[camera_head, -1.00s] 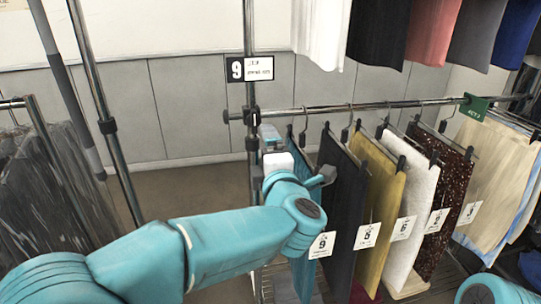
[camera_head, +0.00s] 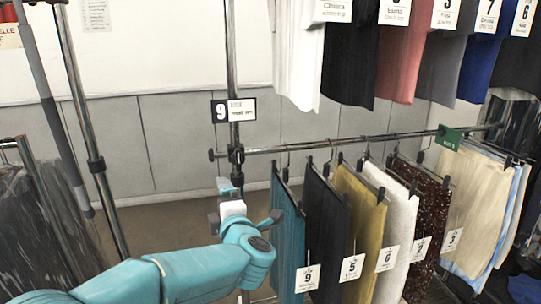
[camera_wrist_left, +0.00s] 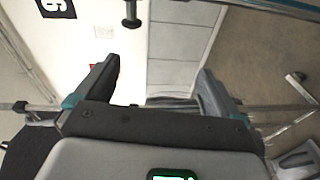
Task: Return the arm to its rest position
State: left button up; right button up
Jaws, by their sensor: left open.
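My left arm (camera_head: 165,272) reaches in from the lower left of the head view. Its left gripper (camera_head: 227,187) is in front of the clothes rack's upright post, left of the teal garment (camera_head: 286,240). In the left wrist view the two dark fingers of this gripper (camera_wrist_left: 155,85) are wide apart. Nothing is held between them; wall panels show through the gap. My right gripper is not in view.
A rail (camera_head: 350,143) carries several hanging garments with number tags. A number 9 sign (camera_head: 233,111) is on the post. More garments (camera_head: 395,50) hang above. Dark garments (camera_head: 30,225) hang at left. Bare floor (camera_head: 165,215) shows behind the arm.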

pick_arm(q)
jog(key=a+f+m+g+p, duration=0.3)
jog(key=a+f, duration=0.5)
jog(key=f, duration=0.5)
jog(key=s+a+f+m+g+h+p, duration=0.1)
jog(key=s+f+m+h, duration=0.15)
jog(key=f, duration=0.45)
jog(key=s+a+f+m+g+h+p, duration=0.1)
jog(key=s+f+m, duration=0.1)
jog(key=s+f, duration=0.3)
jog(key=s+d+f+m+g+h+p, duration=0.1)
jog(key=s+d+f+m+g+h, duration=0.15)
jog(key=s+f, duration=0.45)
jog(key=s+d+f+m+g+h, duration=0.25)
jog(key=s+f, duration=0.35)
jog(key=s, duration=0.3)
jog(key=s+d+m+g+h, duration=0.1)
jog(key=s+d+m+g, duration=0.1)
jog(key=s, duration=0.4)
jog(key=s+d+m+g+h, duration=0.1)
jog(key=s+d+m+g, duration=0.2)
jog(key=s, duration=0.4)
jog(key=shift+d+f+m, duration=0.2)
jog(key=shift+d+m, duration=0.3)
jog(key=shift+m, duration=0.65)
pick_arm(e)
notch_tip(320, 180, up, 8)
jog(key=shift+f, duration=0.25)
